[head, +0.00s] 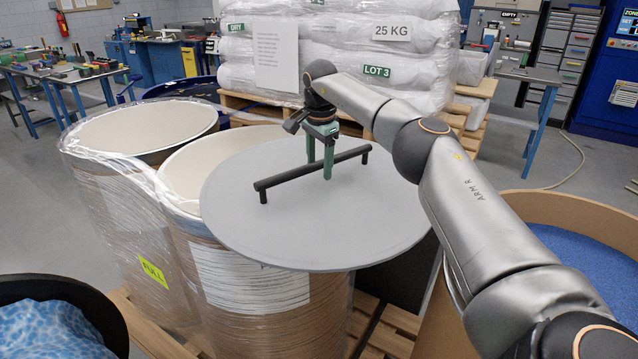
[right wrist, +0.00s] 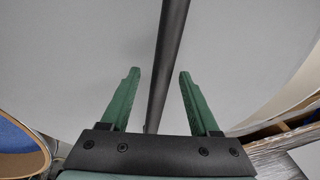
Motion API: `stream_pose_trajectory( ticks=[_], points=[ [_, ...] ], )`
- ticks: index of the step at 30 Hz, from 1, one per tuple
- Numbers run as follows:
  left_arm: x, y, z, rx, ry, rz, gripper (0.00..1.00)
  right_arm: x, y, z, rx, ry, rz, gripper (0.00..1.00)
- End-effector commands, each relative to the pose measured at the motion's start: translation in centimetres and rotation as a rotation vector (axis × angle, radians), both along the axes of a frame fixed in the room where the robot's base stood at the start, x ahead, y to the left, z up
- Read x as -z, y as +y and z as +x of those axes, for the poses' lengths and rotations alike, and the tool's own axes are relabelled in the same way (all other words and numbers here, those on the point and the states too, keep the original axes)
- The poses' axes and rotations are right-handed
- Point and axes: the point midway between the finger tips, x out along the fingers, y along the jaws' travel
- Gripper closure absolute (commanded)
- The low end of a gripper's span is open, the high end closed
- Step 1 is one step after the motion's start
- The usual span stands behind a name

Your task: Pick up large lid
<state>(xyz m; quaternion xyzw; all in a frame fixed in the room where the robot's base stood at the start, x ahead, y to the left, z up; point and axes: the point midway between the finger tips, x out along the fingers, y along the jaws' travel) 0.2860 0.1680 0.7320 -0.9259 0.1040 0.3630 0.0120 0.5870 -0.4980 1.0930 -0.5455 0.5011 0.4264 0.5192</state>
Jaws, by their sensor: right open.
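The large lid (head: 230,205) is a round grey disc with a long black bar handle (head: 285,178) on two posts. It lies over the top of a wrapped drum in the middle, off-centre, leaving part of the drum's mouth uncovered. My right gripper (head: 320,172) is over the handle, pointing down, with its green fingers on either side of the bar. In the right wrist view the open fingers (right wrist: 158,85) straddle the black handle (right wrist: 168,60), with a gap on both sides. My left gripper is not in view.
An open, white-lined drum (head: 150,128) stands at the left, wrapped in film. A drum of blue pellets (head: 585,265) is at the right, and a dark-rimmed one with blue contents (head: 55,330) at lower left. Stacked white sacks (head: 260,55) stand behind the lid.

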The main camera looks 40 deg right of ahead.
Motion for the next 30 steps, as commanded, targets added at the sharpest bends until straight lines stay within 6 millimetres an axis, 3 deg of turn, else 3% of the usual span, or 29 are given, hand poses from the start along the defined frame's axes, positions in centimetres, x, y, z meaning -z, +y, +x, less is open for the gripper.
stream_pose_trajectory(
  ticks=[4, 11, 27, 30],
  points=[
    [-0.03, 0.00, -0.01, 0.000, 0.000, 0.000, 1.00, 1.36, -0.04, 0.20, -0.002, 0.000, 0.001, 0.38],
    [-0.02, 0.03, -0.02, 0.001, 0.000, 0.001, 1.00, 1.47, -0.06, 0.24, -0.002, -0.001, 0.001, 0.38],
    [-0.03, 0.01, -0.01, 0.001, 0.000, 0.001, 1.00, 1.41, -0.05, 0.23, -0.002, -0.001, 0.001, 0.97],
    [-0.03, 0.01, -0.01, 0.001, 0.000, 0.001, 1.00, 1.41, -0.05, 0.23, -0.002, -0.001, 0.001, 1.00]
  ],
)
